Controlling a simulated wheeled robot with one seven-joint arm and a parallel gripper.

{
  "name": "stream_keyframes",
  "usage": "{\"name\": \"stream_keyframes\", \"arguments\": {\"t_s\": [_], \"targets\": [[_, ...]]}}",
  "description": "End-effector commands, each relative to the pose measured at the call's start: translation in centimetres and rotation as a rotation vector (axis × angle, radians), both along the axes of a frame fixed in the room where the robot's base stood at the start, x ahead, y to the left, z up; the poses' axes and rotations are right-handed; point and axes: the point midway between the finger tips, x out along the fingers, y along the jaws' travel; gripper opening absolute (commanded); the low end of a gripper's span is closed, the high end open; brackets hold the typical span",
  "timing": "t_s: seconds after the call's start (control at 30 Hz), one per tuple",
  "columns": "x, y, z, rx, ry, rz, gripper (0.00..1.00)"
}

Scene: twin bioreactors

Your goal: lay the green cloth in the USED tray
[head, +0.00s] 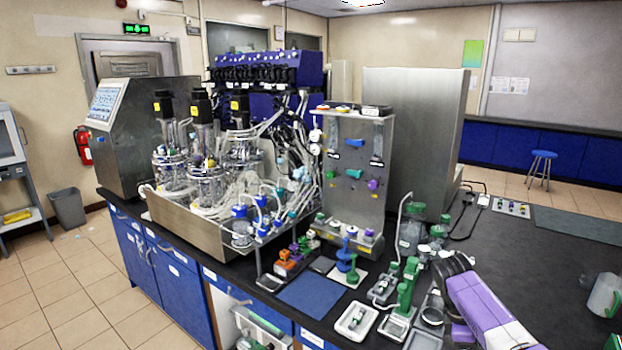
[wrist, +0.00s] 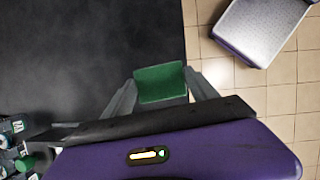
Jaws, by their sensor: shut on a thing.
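In the wrist view my gripper (wrist: 160,86) is shut on the green cloth (wrist: 160,82), which shows as a small flat green patch between the two fingers. The cloth is above or beside the edge of the black bench; its height cannot be told. In the head view my purple arm comes in at the lower right, and I cannot make out the fingertips or the cloth there. No tray can be read as USED. A small pale tray (head: 343,328) with something in it stands at the front of the bench.
The black bench (wrist: 90,60) is bare under much of the wrist view, with tiled floor (wrist: 285,105) beyond its edge. Green-topped vessels (head: 411,238), a blue mat (head: 308,296) and a clear jug (head: 604,296) stand on the bench. A grey mat (head: 580,228) lies farther back.

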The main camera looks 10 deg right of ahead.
Motion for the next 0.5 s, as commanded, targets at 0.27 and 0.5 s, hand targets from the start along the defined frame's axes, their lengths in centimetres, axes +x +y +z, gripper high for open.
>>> {"name": "stream_keyframes", "arguments": {"t_s": [0.27, 0.5], "targets": [[-0.6, 8.1, -2.5, 0.000, 0.003, -0.415, 0.29], [-2.7, 15.9, -5.1, 0.003, 0.001, -0.707, 0.29]]}}
